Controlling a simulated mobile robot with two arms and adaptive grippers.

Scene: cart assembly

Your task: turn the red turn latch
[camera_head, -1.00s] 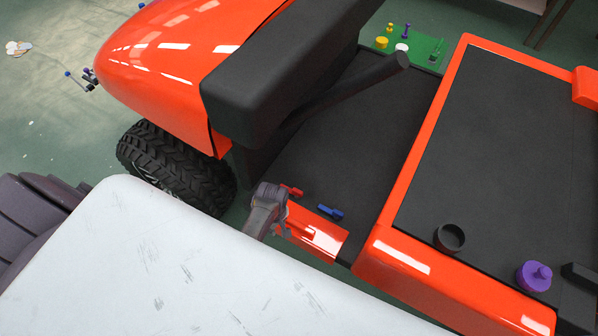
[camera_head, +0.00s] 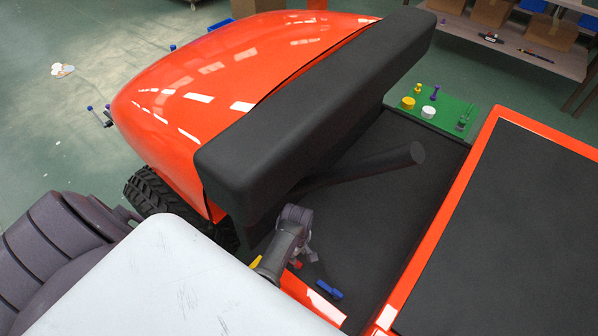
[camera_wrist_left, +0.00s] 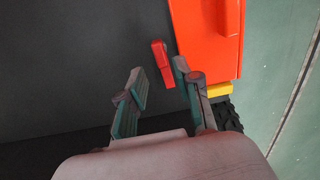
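The red turn latch (camera_head: 296,264) shows only in part in the head view, beside the cart's orange side panel. My left gripper (camera_head: 308,254) is right over it and hides part of it. In the left wrist view the red latch (camera_wrist_left: 162,62) is a small bar on the dark floor of the cart. There my left gripper (camera_wrist_left: 159,68) is open, with one finger on each side of the latch's near end. I cannot tell whether the fingers touch it. My right gripper is not in view.
A blue latch (camera_head: 330,290) lies along the same edge to the right. A yellow piece (camera_head: 256,261) sits left of the gripper. A thick dark bar (camera_head: 370,168) and a black seat-like block (camera_head: 310,110) rise behind. A green board (camera_head: 447,112) holds small parts.

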